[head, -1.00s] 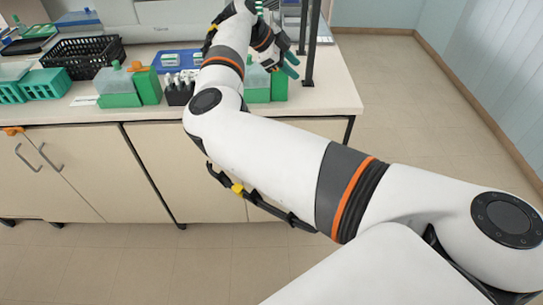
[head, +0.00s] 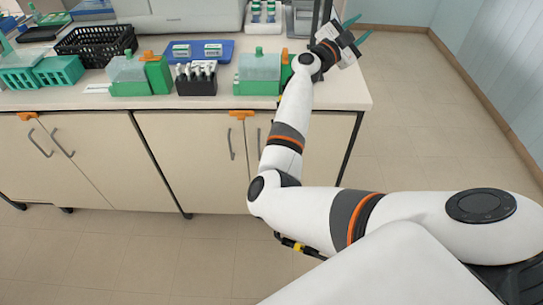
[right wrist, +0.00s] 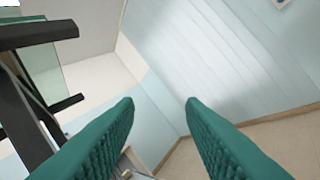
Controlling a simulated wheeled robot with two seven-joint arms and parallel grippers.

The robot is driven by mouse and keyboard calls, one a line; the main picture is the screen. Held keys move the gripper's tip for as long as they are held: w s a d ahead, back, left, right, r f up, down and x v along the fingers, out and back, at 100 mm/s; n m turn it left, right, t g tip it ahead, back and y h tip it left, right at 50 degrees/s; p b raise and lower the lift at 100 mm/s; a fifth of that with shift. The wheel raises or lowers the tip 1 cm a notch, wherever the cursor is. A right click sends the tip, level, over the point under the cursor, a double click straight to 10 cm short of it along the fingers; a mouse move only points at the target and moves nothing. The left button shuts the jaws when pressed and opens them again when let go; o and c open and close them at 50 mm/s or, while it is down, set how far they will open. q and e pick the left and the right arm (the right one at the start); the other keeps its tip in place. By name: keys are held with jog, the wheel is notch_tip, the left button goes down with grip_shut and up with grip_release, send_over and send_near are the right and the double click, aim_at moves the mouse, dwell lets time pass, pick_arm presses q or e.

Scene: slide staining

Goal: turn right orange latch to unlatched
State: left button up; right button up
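The right cabinet latch is an orange piece (head: 241,114) lying flat across the top of a door pair under the counter. A similar left latch (head: 26,116) sits on the left doors. An orange piece also stands upright at the right end of each green box, on the left box (head: 148,56) and the right box (head: 284,57). My right gripper (head: 358,31) is open and empty, past the counter's right end, well above and right of the cabinet latch. Its spread green fingers show in the right wrist view (right wrist: 160,102), with no latch there. My left gripper is not in view.
The counter (head: 330,90) holds a black basket (head: 95,40), teal racks (head: 58,70), a blue tray (head: 197,48) and a black rack with white-capped vials (head: 195,84). A dark post stands near its right end. The floor in front and right is clear.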

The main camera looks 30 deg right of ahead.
jog(key=w+a+f+n+t+y, duration=0.2)
jog(key=a+n+t+y, duration=0.4)
jog(key=a+n+t, duration=0.3)
jog(key=w+a+f+n+t+y, duration=0.2)
jog(key=a+n+t+y, duration=0.55)
jog(key=n, duration=0.35)
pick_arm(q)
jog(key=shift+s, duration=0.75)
pick_arm(e)
jog(key=s+a+f+n+g+y, duration=0.3)
jog(key=s+a+f, duration=0.3)
jog(key=f, duration=0.3)
jog(key=s+a+f+n+g+y, duration=0.3)
jog(key=s+a+f+g+y, duration=0.1)
jog(key=a+f, duration=0.5)
jog(key=shift+s+y, duration=0.35)
jog(key=shift+s, duration=0.55)
jog(key=shift+f, duration=0.1)
